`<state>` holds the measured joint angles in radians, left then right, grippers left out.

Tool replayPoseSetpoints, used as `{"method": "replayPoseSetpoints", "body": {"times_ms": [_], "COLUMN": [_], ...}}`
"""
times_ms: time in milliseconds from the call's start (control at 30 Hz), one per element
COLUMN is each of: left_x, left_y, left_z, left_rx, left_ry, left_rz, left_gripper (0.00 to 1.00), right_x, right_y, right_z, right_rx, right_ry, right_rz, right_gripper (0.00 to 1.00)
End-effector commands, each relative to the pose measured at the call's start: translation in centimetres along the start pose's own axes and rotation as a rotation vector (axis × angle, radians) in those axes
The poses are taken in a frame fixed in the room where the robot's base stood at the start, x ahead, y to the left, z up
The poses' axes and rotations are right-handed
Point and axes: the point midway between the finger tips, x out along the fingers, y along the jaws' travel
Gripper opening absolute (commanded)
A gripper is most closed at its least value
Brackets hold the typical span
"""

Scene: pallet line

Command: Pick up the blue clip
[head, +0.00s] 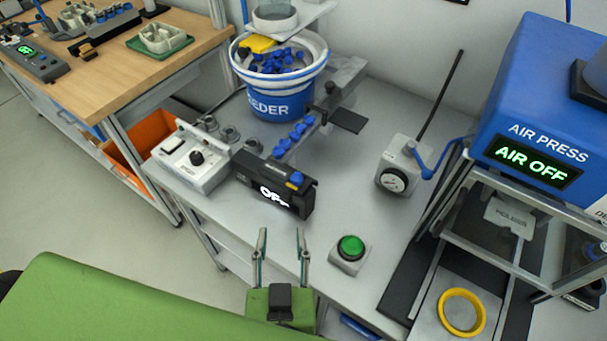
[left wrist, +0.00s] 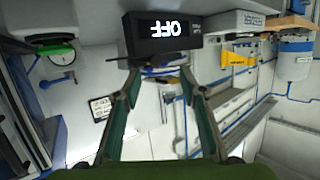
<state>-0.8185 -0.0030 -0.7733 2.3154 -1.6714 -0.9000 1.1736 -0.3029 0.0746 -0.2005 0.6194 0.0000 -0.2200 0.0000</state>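A blue clip (head: 297,178) sits at the near end of the feeder's track, on top of a black box (head: 272,190) whose display reads OFF. More blue clips (head: 296,133) lie in a row on the track behind it, and a heap of them (head: 282,62) is in the feeder bowl. My left gripper (head: 281,240) is in front of the black box, fingers apart and nothing between them. In the left wrist view the open fingers (left wrist: 160,82) point toward the black box (left wrist: 163,36); small blue shapes show below it, too unclear to name. My right gripper is not in view.
A blue air press (head: 545,130) reading AIR OFF stands at the right. A white control box (head: 190,160) is left of the black box.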

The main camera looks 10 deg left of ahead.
Motion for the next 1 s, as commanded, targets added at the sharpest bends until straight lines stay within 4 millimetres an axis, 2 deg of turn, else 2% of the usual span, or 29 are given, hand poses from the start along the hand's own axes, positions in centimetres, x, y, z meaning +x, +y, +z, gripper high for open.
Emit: {"method": "replayPoseSetpoints", "body": {"times_ms": [133, 267, 433, 600, 833, 1000], "left_x": [-1.3, -0.9, 2.3, 5.4, 7.1, 8.6], "left_y": [1.6, 2.0, 2.1, 2.3, 2.3, 2.0], "left_z": [-2.1, -3.0, -3.6, -3.8, -3.7, -4.5], "left_rx": [-0.032, -0.039, -0.038, -0.038, -0.038, -0.036], "left_ry": [0.070, 0.090, 0.092, 0.090, 0.088, 0.089], "left_rz": [0.039, 0.049, 0.047, 0.048, 0.049, 0.047], "left_gripper": [0.38, 0.38, 0.38, 0.38, 0.38, 0.38], "right_x": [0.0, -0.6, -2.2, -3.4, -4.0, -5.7], "right_y": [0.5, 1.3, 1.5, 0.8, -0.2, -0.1], "right_z": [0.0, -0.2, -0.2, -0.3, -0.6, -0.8], "right_rx": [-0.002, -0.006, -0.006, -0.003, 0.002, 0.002], "right_ry": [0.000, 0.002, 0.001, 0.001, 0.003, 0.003], "right_rz": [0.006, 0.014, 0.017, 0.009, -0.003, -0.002], "right_gripper": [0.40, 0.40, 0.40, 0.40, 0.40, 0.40]}}
